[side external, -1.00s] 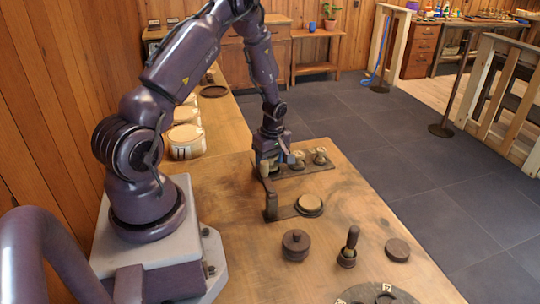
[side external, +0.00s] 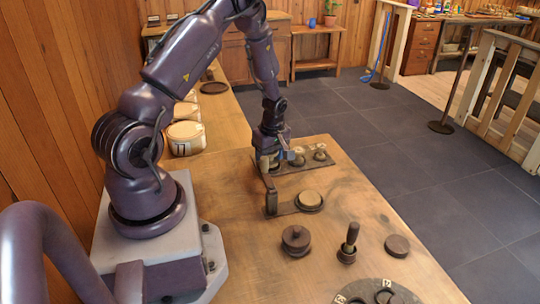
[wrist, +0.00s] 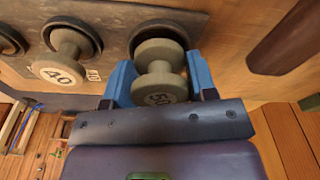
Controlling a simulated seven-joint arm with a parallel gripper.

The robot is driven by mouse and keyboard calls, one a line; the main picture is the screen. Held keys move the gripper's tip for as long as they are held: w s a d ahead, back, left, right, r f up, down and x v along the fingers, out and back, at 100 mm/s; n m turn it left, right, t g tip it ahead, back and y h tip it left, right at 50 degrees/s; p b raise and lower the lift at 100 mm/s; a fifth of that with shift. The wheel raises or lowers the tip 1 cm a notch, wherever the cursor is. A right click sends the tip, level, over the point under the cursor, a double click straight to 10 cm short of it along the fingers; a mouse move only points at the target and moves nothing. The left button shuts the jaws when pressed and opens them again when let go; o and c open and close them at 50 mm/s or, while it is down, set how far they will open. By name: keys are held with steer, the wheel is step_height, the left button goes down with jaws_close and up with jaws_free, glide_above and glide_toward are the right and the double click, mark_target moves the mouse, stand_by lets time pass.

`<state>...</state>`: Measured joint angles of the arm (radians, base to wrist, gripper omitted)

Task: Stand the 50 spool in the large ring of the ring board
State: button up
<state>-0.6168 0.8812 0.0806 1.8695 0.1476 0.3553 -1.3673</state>
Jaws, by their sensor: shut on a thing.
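The 50 spool (wrist: 160,90) is grey, with its number on its top flange. My gripper (wrist: 160,82), with blue fingers, is shut on it from both sides and holds it upright. In the wrist view its lower flange is at the dark ring at the right end of the ring board (wrist: 112,50). I cannot tell whether the flange rests inside that ring or is just above it. The side view shows my gripper (side external: 269,162) low at the near-left end of the board (side external: 300,168); the fingers hide much of the spool there.
The 40 spool (wrist: 62,68) stands in the neighbouring ring, and another spool (side external: 320,152) stands farther along. A dark stand with a round pale pad (side external: 310,198) is just in front.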

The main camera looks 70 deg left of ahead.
steer(key=shift+f, duration=0.6)
stand_by(1.4)
steer(key=o, duration=0.8)
steer(key=shift+o, duration=1)
steer(key=shift+s, duration=0.25)
steer(key=shift+w+r, duration=0.2)
steer(key=shift+r, duration=4.15)
